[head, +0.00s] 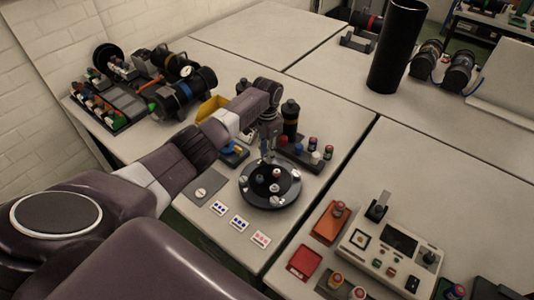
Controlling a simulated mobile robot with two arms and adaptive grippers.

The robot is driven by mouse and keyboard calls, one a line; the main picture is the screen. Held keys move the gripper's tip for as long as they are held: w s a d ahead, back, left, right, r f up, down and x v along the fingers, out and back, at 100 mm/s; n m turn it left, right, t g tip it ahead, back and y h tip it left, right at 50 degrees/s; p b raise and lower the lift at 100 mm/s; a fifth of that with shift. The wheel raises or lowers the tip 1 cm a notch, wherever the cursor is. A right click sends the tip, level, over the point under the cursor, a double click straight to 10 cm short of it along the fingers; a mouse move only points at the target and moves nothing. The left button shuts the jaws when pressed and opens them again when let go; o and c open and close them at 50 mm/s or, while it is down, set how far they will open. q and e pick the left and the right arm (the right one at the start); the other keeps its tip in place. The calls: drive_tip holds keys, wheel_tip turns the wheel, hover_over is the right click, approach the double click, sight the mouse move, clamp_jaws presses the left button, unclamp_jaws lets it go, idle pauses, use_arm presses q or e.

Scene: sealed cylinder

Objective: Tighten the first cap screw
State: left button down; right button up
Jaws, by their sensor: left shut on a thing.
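A round black disc-shaped cover (262,205) lies on the near table, with several small screws and caps on its top and around its rim. My left gripper (267,157) points down at the disc's back edge. It is shut on what looks like a cap screw there, mostly hidden by the fingers; I cannot tell how deep it sits. Another cap screw (296,175) shows at the disc's right rim. My right gripper is not in view.
A dark rack (310,165) with coloured caps and a black bottle (290,118) stand close behind the disc. A grey pad (205,190) and marked cards (239,223) lie at left and front. A control box (390,250) stands on the right table.

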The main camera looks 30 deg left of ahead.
use_arm(q)
drive_tip(key=m, duration=0.6)
drive_tip(key=shift+w+a+r+m+b, duration=0.1)
drive_tip(key=shift+w+r+m+b, duration=0.2)
drive_tip(key=m, duration=0.5)
drive_tip(key=shift+m+b, duration=0.3)
drive_tip(key=shift+b, duration=0.1)
drive_tip(key=c, duration=2)
unclamp_jaws()
drive_tip(key=shift+r, duration=0.1)
drive_tip(key=shift+o, duration=1.2)
drive_tip(key=shift+s, duration=0.25)
